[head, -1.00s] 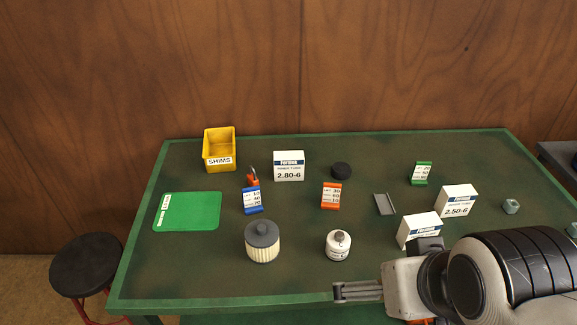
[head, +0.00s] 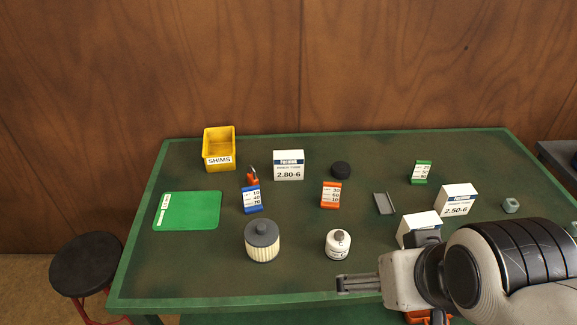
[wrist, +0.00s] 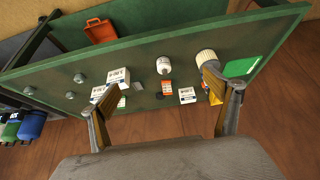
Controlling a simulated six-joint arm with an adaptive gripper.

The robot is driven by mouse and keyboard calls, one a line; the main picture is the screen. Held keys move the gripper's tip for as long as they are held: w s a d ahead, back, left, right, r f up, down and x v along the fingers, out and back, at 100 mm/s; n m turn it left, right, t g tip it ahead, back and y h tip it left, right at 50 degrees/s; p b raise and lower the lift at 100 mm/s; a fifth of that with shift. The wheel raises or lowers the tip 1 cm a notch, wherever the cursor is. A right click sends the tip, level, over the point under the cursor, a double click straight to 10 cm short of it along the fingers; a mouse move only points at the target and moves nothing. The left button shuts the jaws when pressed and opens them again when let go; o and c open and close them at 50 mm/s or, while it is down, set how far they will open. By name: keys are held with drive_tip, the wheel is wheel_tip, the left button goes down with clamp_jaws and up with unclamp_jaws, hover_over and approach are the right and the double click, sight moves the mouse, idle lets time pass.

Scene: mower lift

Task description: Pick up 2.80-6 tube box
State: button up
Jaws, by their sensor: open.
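The 2.80-6 tube box (head: 289,166) is a white carton with a blue label band. It stands upright near the back of the green table, left of centre in the head view. In the wrist view a small white box (wrist: 187,95) beside the orange block appears to be it. My gripper (head: 358,284) is over the front edge of the table, well apart from the box. In the wrist view its two fingers (wrist: 148,86) are spread wide with nothing held between them.
A white jar (head: 338,245), a pleated filter (head: 262,242), an orange card block (head: 331,195) and a blue one (head: 251,199) stand between my gripper and the box. A yellow shims bin (head: 219,150) and a black disc (head: 341,170) flank it. A 2.50-6 box (head: 457,200) is right.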

drive_tip(key=w+a+r+t+y, duration=0.1)
drive_tip(key=w+a, duration=0.1)
drive_tip(key=w, duration=0.8)
drive_tip(key=w+a+t, duration=0.1)
drive_tip(key=w+a, duration=0.1)
drive_tip(key=w, duration=0.7)
drive_tip(key=t, duration=0.4)
hover_over(291, 165)
drive_tip(key=s+d, duration=0.2)
drive_tip(key=s, duration=1)
wheel_tip(291, 165, down, 12)
drive_tip(key=r, duration=0.1)
drive_tip(key=shift+t+h, duration=0.6)
drive_tip(key=shift+t, duration=0.1)
drive_tip(key=w+f, duration=0.2)
drive_tip(key=f, duration=0.2)
drive_tip(key=w+a+f, duration=0.1)
drive_tip(key=w+f, duration=0.1)
drive_tip(key=f, duration=0.2)
drive_tip(key=w+a+f, duration=0.1)
drive_tip(key=w+f, duration=0.2)
drive_tip(key=shift+f, duration=0.4)
drive_tip(key=shift+w+f, duration=0.1)
drive_tip(key=shift+f, duration=0.45)
drive_tip(key=shift+w, duration=0.1)
drive_tip(key=shift+x, duration=1.2)
